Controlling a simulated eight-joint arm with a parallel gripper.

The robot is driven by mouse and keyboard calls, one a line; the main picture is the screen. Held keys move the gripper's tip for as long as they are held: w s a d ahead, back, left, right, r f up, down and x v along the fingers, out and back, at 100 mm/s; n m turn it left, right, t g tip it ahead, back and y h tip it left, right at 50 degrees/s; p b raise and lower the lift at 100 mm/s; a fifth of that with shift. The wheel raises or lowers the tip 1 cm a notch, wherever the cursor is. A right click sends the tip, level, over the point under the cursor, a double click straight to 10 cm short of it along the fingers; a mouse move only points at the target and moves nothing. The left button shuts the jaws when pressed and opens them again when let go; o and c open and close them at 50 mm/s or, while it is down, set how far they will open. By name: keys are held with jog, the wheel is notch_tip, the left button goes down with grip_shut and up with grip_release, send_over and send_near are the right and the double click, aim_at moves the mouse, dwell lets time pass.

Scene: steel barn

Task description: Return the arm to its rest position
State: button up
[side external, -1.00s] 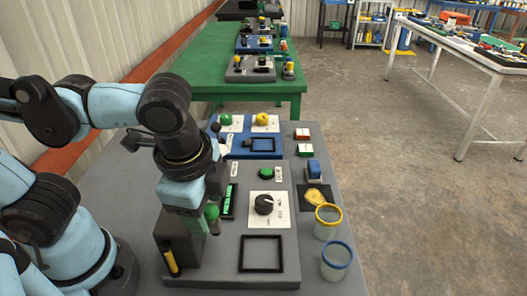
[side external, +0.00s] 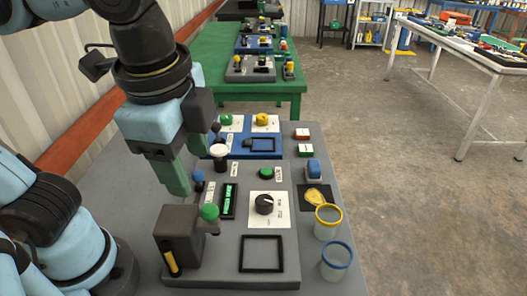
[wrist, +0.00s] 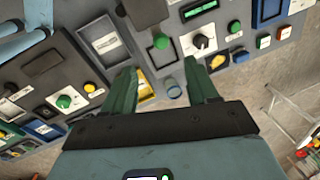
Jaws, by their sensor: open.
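My gripper (side external: 188,168) is raised above the left side of the grey work table, over the back left of the grey control panel (side external: 219,271). Its green fingers point down and appear empty. In the wrist view my gripper (wrist: 163,88) shows its two green fingers spread apart with nothing between them. The grey panel carries a green-topped lever (side external: 209,212), a black dial (side external: 264,204), a green button (side external: 266,172) and a lit green display (side external: 229,199). My arm hides part of the table's left side.
A blue panel (side external: 257,154) lies behind the grey one. Two clear cups, one yellow-rimmed (side external: 327,221) and one blue-rimmed (side external: 336,262), stand at the table's right edge. A green table (side external: 200,60) stands behind. A corrugated wall (side external: 60,70) runs along the left.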

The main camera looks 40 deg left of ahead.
jog(key=shift+r, duration=0.4)
jog(key=w+a+f+n+t+h, duration=0.1)
jog(key=w+a+f+n+t, duration=0.4)
jog(key=w+a+f+n, duration=0.6)
jog(key=shift+w+a+f, duration=0.35)
jog(key=shift+a+f, duration=0.1)
jog(key=shift+a, duration=0.6)
dwell(0.8)
